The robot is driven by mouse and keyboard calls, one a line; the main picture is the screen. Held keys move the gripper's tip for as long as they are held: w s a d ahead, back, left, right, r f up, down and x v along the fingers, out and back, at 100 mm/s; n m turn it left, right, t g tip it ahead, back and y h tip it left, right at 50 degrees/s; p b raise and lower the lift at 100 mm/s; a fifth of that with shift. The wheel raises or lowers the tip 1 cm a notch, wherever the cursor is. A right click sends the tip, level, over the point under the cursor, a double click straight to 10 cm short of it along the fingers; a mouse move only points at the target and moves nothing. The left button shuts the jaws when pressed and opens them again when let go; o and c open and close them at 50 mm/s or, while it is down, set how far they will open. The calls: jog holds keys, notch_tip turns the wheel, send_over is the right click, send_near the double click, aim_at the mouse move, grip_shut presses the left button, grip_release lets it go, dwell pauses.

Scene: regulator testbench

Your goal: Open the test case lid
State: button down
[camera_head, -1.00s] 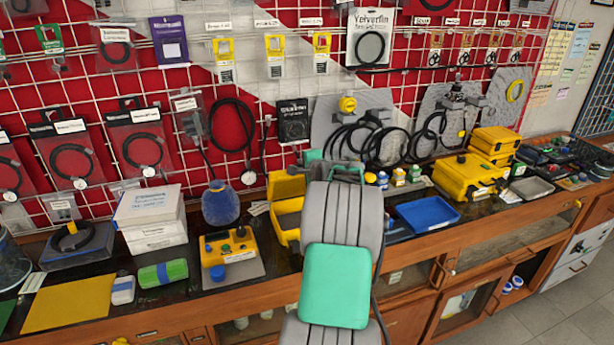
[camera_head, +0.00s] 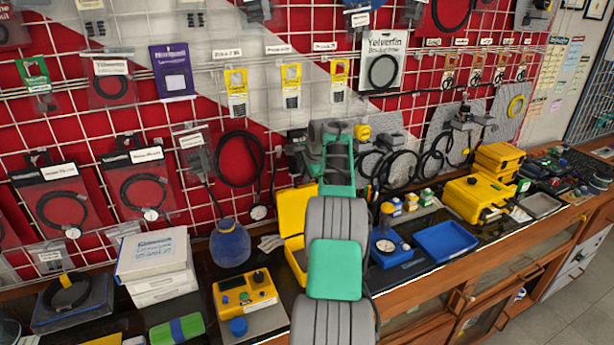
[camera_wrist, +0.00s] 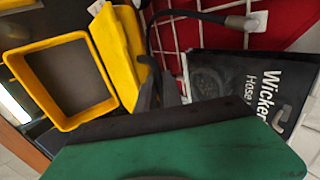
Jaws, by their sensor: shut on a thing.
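The yellow test case (camera_head: 297,262) stands on the bench, partly hidden behind my arm. Its lid (camera_head: 291,208) is raised, standing up at the back of the case. In the wrist view the case (camera_wrist: 62,122) shows its open, empty grey inside, with the lid (camera_wrist: 116,50) beside it, swung away from the opening. My gripper (camera_wrist: 158,85) shows as dark fingers at the lid's outer edge, shut on the lid. The exact contact is partly hidden by the green gripper body. In the head view the fingertips are hidden.
A yellow control box (camera_head: 245,297) and a blue jar (camera_head: 230,243) stand left of the case. A blue tray (camera_head: 446,242) and a closed yellow case (camera_head: 477,197) are to the right. Hoses and packets hang on the wall grid close behind; a black packet (camera_wrist: 235,88) is near my gripper.

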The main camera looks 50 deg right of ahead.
jog(key=shift+f, duration=0.1)
dwell(0.3)
jog(key=c, duration=1.8)
grip_release()
jog(key=b+v, duration=0.1)
jog(key=v, duration=0.7)
jog(key=shift+d, duration=0.1)
